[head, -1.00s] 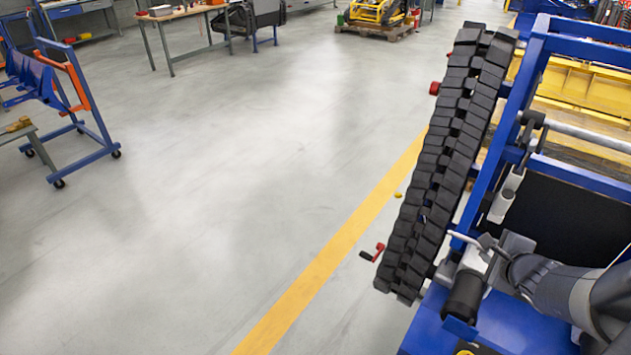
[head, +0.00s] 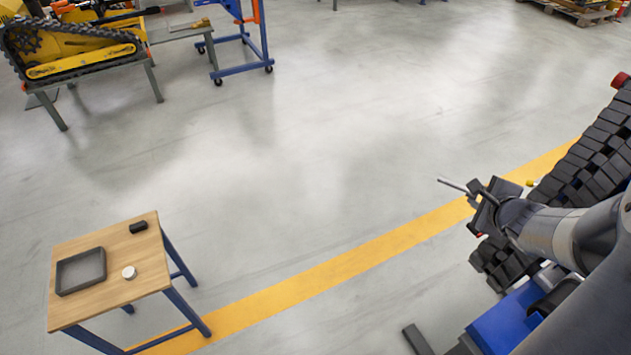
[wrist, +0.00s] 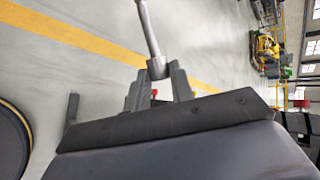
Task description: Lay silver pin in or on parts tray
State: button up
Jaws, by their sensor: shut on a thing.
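My gripper (head: 480,193) is at the right in the head view, in the air over the floor beside the track. It is shut on the silver pin (head: 453,185), a thin rod that sticks out to the left. In the wrist view the pin (wrist: 149,30) rises from between the fingers (wrist: 158,84), its lower end held between them. The parts tray (head: 81,271) is a dark, shallow rectangular tray on a small wooden-topped table (head: 130,286) at the lower left. It looks empty and is well apart from my gripper.
A black part (head: 138,227) and a white round piece (head: 129,272) lie beside the tray on the table. The black rubber track (head: 590,150) and blue frame (head: 510,315) stand close to my arm. Open floor with a yellow line (head: 300,288) lies between.

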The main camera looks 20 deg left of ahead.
aim_at(82, 267)
jog(key=j+u, duration=0.95)
jog(key=u, duration=0.2)
jog(key=i+j+u, duration=0.1)
jog(key=j+u, duration=0.25)
jog(key=i+j, duration=0.15)
jog(key=j, duration=0.2)
jog(key=i+j+u, duration=0.1)
jog(key=j, duration=0.25)
jog(key=i+j, duration=0.2)
jog(key=j+u, duration=0.05)
jog(key=j, duration=0.1)
